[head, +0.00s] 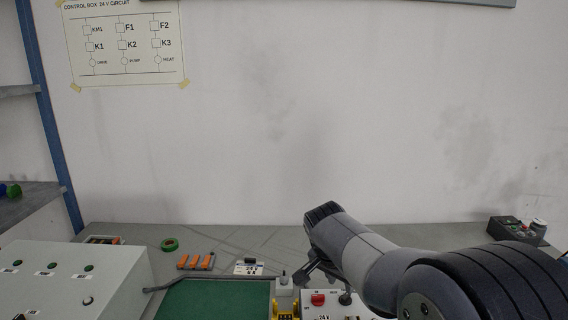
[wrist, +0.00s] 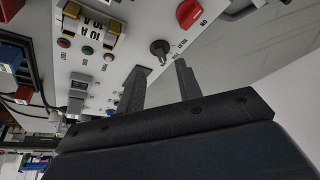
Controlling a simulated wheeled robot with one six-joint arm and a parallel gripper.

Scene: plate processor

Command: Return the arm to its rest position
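My arm (head: 385,268) reaches in from the lower right in the head view, over the white switch panel (head: 340,302). My gripper (wrist: 158,68) shows two dark fingers with a clear gap between them in the wrist view. It is open, and nothing shows between the fingers. Beyond the fingertips is a dark key-like switch (wrist: 160,47) on the panel. I cannot tell whether the fingertips touch the panel. A red knob (wrist: 190,13) is above and right of the fingers; it also shows in the head view (head: 317,299).
A grey box (head: 70,285) with lamps stands at left, beside a green mat (head: 205,302). Orange parts (head: 196,262), a green tape ring (head: 169,244) and a small label stand (head: 249,267) lie behind. A dark button box (head: 513,229) sits at far right. The wall is behind.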

